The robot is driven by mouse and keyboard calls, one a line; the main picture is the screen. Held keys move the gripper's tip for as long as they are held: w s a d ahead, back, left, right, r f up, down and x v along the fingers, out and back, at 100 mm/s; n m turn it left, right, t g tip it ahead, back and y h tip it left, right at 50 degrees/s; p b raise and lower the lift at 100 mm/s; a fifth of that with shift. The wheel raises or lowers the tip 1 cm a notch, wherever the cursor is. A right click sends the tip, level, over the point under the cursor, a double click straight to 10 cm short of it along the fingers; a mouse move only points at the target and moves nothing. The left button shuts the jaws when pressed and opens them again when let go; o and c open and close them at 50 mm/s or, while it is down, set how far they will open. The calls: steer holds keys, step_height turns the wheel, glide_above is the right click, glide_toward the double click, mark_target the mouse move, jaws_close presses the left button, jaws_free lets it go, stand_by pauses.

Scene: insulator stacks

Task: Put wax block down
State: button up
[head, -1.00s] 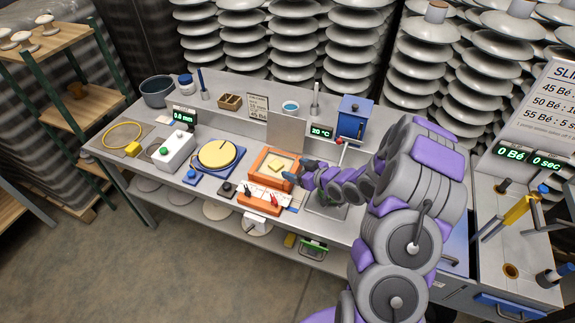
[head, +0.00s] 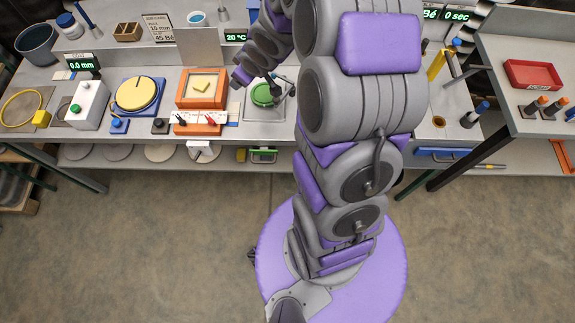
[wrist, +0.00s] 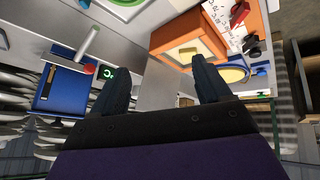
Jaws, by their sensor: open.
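The small yellow wax block (head: 202,87) lies on the pale bed of the orange-framed box (head: 180,99) on the bench. In the wrist view the block (wrist: 187,49) shows inside the orange frame (wrist: 214,39), beyond the fingertips. My gripper (head: 238,82) is to the right of the orange box in the head view. The wrist view shows the gripper (wrist: 161,70) with its two dark fingers spread wide and nothing between them. Its height above the bench is hard to tell.
A round green plate (head: 266,95) is just right of my gripper. A yellow disc on a blue base (head: 137,95) stands left of the orange box. An upright grey panel (head: 197,46) stands behind it. A blue box (wrist: 60,90) with a red knob shows in the wrist view.

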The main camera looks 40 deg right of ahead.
steer(key=s+a+r+m+g, duration=0.1)
steer(key=s+a+r+g, duration=0.2)
steer(key=s, duration=0.9)
steer(key=s+a+r+m+g, duration=0.2)
steer(key=s+r, duration=0.4)
steer(key=s, duration=0.6)
steer(key=s+a+r+m+g, duration=0.1)
steer(key=s+a+r+g, duration=0.2)
steer(key=s, duration=0.9)
steer(key=shift+s+a+r+g, duration=0.2)
steer(key=shift+a+r+g, duration=0.2)
steer(key=shift+a+r, duration=0.5)
steer(key=shift+a+f, duration=0.15)
steer(key=shift+f, duration=0.05)
